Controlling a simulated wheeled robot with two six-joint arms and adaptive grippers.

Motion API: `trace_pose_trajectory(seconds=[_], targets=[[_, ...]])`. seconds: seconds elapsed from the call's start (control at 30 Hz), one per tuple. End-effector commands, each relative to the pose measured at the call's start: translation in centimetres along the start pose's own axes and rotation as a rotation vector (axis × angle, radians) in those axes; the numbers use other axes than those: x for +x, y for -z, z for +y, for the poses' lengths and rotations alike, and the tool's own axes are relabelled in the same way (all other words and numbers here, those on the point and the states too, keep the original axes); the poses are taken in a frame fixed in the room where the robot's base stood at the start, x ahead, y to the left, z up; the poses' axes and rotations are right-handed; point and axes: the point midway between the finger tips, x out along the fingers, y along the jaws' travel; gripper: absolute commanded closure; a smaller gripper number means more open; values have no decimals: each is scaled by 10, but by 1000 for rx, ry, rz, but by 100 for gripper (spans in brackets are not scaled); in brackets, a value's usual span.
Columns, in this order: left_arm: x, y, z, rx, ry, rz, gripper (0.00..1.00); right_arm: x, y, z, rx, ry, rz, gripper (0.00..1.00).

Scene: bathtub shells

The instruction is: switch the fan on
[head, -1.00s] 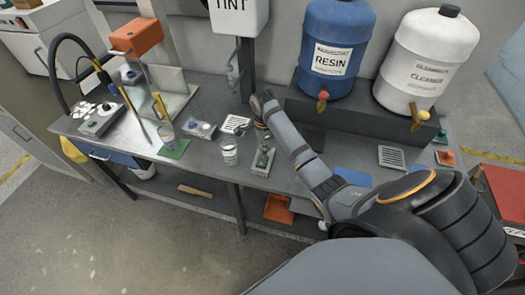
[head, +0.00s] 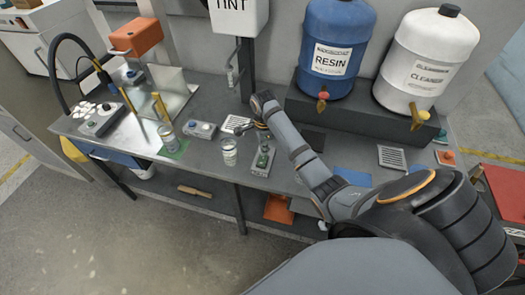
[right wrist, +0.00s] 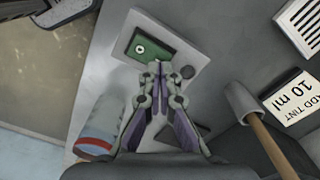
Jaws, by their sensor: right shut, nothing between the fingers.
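I cannot make out a fan for certain. My right gripper (head: 242,128) is over the middle of the bench, shut and empty. A third control box (head: 103,120) is at the far left. My left gripper is out of view.
A labelled cup (head: 229,151) stands near the front edge, another cup (head: 167,131) on a green mat. The blue resin drum (head: 332,35) and white cleaner drum (head: 425,50) stand behind. An orange-topped stand (head: 137,35) is at left. An "ADD TINT 10 ml" card (right wrist: 295,98) lies close by.

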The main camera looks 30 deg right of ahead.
Motion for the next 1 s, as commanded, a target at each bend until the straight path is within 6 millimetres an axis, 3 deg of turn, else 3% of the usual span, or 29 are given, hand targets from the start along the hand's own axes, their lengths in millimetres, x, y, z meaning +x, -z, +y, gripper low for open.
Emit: trace_pose_trajectory(seconds=[1.0], targets=[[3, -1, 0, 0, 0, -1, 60, 16, 0, 0, 0, -1, 0, 100]])
